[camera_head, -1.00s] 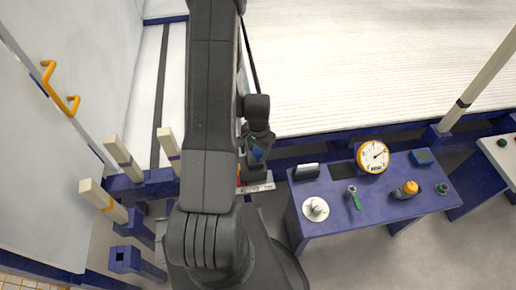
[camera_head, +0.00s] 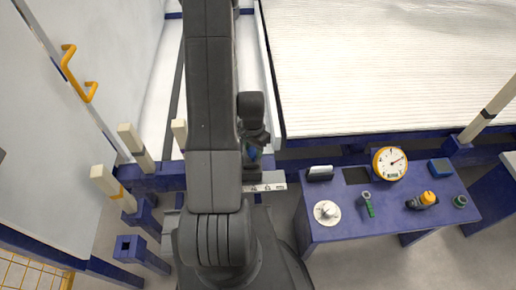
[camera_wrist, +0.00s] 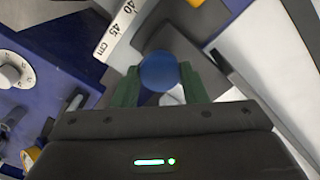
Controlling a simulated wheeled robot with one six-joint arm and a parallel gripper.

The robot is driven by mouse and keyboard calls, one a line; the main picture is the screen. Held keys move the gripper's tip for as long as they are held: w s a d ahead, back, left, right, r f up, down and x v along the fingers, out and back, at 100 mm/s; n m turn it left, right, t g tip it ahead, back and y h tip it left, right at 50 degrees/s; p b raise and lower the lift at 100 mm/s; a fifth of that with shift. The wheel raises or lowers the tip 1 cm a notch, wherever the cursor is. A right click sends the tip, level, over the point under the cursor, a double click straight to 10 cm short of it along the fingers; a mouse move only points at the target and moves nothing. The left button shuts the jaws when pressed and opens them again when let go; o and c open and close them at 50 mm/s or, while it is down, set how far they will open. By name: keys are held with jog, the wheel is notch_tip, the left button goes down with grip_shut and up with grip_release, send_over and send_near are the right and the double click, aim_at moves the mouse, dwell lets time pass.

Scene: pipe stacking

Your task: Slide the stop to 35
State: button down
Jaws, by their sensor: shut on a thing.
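The stop's round blue knob (camera_wrist: 159,72) sits between the green fingers of my gripper (camera_wrist: 160,84) in the wrist view, and the gripper is shut on it. A dark grey block (camera_wrist: 178,45) lies behind the knob. The white scale (camera_wrist: 114,32) shows the marks 40 and 45 cm, up and to the left of the knob. In the head view my gripper (camera_head: 252,152) is just above the scale (camera_head: 266,187), partly hidden by my arm. Which mark the stop stands at cannot be read.
A blue table (camera_head: 340,228) at the right holds a white round dial (camera_head: 327,212), a yellow-rimmed gauge (camera_head: 390,163), a green-handled tool (camera_head: 368,205) and a yellow-and-dark item (camera_head: 424,200). Posts (camera_head: 136,146) stand at the left. A white ribbed bed (camera_head: 390,70) lies behind.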

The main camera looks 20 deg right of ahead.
jog(key=c, duration=0.9)
grip_release()
jog(key=shift+o, duration=0.2)
notch_tip(320, 180, up, 14)
jog(key=p, duration=0.1)
jog(key=shift+f, duration=0.15)
notch_tip(320, 180, down, 14)
jog(key=shift+r+b, duration=0.1)
jog(key=shift+b, duration=0.4)
jog(key=shift+s, duration=0.1)
